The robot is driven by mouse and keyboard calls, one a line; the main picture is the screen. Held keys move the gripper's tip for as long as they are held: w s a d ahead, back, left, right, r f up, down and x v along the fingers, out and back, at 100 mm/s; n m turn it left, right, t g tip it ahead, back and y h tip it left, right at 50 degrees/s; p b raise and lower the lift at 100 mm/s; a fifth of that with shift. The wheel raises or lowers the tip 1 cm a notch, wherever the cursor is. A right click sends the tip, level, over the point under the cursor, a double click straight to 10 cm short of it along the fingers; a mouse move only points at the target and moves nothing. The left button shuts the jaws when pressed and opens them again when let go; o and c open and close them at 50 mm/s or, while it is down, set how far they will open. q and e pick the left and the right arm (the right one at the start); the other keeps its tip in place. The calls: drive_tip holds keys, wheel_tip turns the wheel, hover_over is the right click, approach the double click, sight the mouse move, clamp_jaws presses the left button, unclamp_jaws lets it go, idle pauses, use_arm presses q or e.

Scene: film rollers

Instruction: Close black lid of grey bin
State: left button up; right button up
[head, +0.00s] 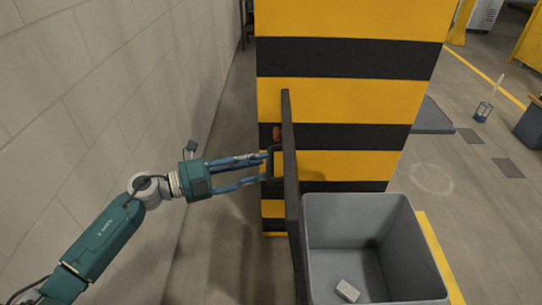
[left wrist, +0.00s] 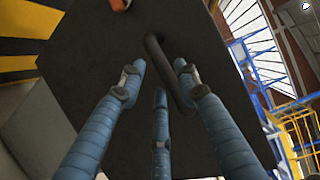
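The grey bin (head: 326,253) stands at the lower right of the head view, open at the top. Its black lid (head: 290,180) stands upright along the bin's left side, seen nearly edge-on. The lid's flat face fills much of the left wrist view (left wrist: 95,60). A dark loop handle (head: 271,165) sticks out from the lid's left face, and it also shows in the left wrist view (left wrist: 165,72). My left gripper (head: 262,168) is at the handle with its fingers spread. The handle lies between the fingertips; contact is unclear. My right gripper is not in view.
A yellow-and-black striped pillar (head: 350,55) stands right behind the lid and bin. A grey block wall (head: 100,80) runs along the left. A small light block (head: 347,291) lies inside the bin. Open floor (head: 440,170) lies to the right.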

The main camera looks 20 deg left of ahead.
sight(271, 162)
use_arm(q)
drive_tip(key=shift+p+x, duration=0.45)
drive_tip(key=shift+x, duration=1.6)
clamp_jaws()
